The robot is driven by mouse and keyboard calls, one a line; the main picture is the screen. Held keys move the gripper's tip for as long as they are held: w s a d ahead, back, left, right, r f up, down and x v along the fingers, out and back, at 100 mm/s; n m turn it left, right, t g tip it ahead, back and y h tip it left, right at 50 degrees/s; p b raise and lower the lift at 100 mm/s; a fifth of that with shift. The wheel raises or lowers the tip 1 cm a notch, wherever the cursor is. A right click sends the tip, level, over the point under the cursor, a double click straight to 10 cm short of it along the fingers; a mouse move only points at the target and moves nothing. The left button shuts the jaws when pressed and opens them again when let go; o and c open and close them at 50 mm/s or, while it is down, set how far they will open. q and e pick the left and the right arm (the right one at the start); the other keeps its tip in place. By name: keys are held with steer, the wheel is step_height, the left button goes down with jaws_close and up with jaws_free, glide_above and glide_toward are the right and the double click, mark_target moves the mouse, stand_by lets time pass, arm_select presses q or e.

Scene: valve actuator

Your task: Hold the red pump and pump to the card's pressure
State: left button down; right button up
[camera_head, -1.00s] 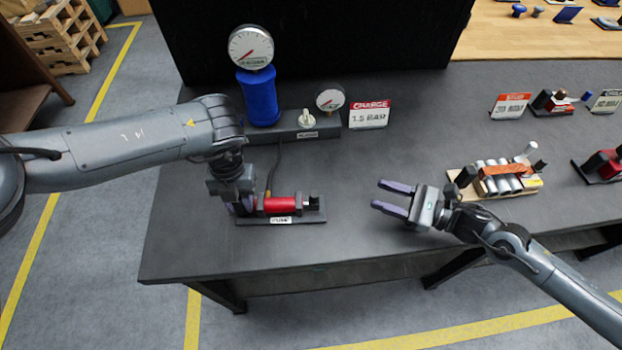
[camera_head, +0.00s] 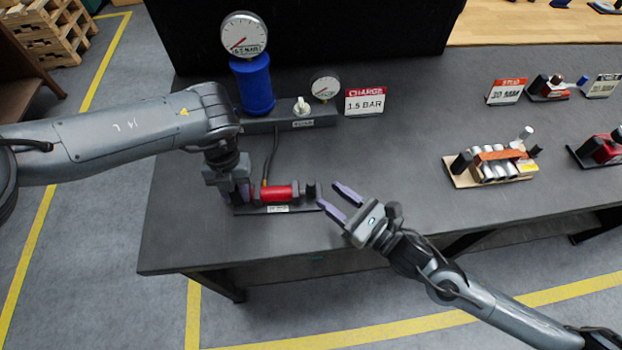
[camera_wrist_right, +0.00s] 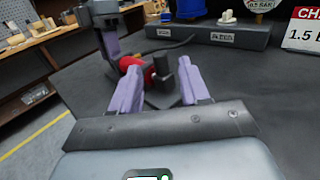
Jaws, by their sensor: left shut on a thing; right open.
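The red pump (camera_head: 277,193) lies on a dark base plate near the front of the bench, with a black knob (camera_head: 311,189) at its right end. It also shows in the right wrist view (camera_wrist_right: 150,77). My left gripper (camera_head: 238,197) is shut on the pump's left end; the grip itself is partly hidden. My right gripper (camera_head: 338,203) is open and empty, its fingers pointing at the knob, just right of it. The card (camera_head: 365,101) reads CHARGE 1.5 BAR. A large gauge (camera_head: 244,35) tops the blue cylinder (camera_head: 254,84); a small gauge (camera_head: 325,88) stands right of it.
A pale valve knob (camera_head: 301,106) sits on the grey manifold (camera_head: 278,125) behind the pump, and a hose runs between them. A board with several silver cylinders (camera_head: 492,168) lies to the right. The bench between pump and board is clear.

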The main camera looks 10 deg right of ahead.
mark_target(311, 181)
steer(key=shift+x, duration=3.55)
steer(key=shift+c, duration=0.3)
jaws_close()
